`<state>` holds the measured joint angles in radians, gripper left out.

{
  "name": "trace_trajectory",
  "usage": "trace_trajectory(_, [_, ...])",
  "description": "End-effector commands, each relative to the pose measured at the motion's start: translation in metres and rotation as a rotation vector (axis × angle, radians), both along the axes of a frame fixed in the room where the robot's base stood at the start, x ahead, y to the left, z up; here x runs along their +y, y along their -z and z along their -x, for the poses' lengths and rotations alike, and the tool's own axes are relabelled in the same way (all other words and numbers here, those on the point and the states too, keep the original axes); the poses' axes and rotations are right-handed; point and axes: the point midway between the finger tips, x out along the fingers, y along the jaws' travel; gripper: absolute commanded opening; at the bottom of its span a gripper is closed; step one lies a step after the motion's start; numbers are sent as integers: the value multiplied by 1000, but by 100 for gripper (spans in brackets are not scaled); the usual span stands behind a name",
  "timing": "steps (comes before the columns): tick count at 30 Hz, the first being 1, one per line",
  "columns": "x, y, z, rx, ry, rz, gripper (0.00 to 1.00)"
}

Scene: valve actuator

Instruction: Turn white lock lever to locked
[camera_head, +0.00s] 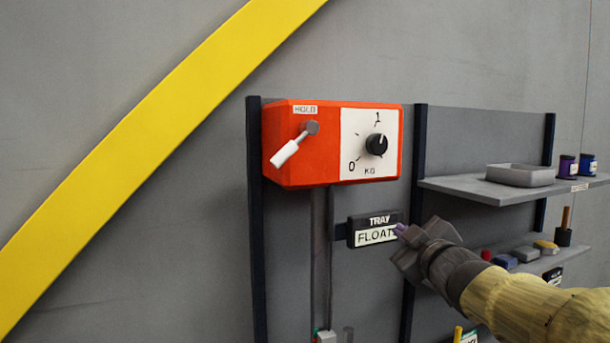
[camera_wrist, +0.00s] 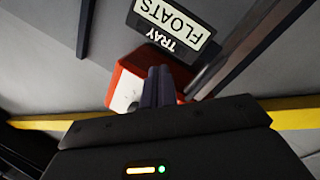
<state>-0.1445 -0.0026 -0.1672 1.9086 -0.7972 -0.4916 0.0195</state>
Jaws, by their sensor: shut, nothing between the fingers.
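The white lock lever (camera_head: 286,152) is on the left of the front face of an orange-red box (camera_head: 325,178) in the head view. It hangs from a grey pivot, slanting down to the left, below a label reading HOLD (camera_head: 305,109). My gripper (camera_head: 400,230) is below and right of the box, beside the TRAY FLOATS sign, apart from the lever. In the wrist view its fingers (camera_wrist: 158,86) are together with nothing between them. The box (camera_wrist: 124,90) shows behind the fingers there, upside down, and the lever cannot be made out.
A black knob (camera_head: 376,145) on a white dial sits right of the lever. The TRAY FLOATS sign (camera_head: 374,230) hangs below the box. A shelf (camera_head: 470,191) with a grey tray (camera_head: 520,175) and small jars is at right.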

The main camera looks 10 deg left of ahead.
Motion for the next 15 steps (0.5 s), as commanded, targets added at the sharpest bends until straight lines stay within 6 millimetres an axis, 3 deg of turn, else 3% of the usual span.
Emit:
trace_trajectory(5, [75,-62,34,-209,-246,-93,0])
trace_trajectory(9, [126,-110,84,-330,-456,-149,0])
trace_trajectory(12, [148,-131,115,-375,-562,-169,0])
trace_trajectory(15, [158,-143,131,-394,-615,-177,0])
